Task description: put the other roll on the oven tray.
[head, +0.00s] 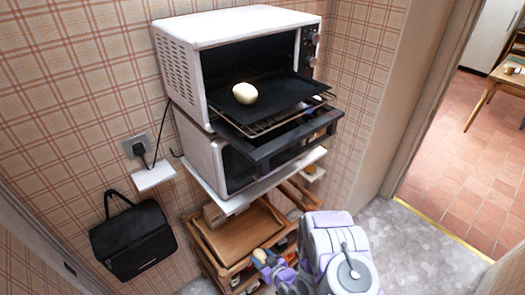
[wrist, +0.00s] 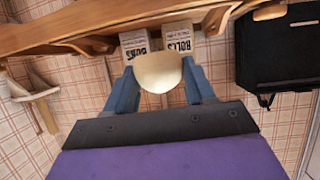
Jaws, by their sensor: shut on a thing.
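One pale roll (head: 245,93) rests on the dark oven tray (head: 290,96), which is pulled partly out of the open white oven (head: 185,75). My gripper (head: 264,260) is low in the head view, beside the wooden cart and below the oven. It is shut on another pale roll (wrist: 159,72), seen between the blue fingers in the wrist view. In the head view this held roll (head: 259,254) is small and partly hidden by the fingers.
The oven door (head: 290,145) hangs open under a wire rack (head: 275,123). A wooden cart (head: 240,235) stands below, with boxes labelled rolls (wrist: 177,37) and buns (wrist: 135,43). A black bag (head: 133,240) hangs on the wall at left. The tray has bare room right of its roll.

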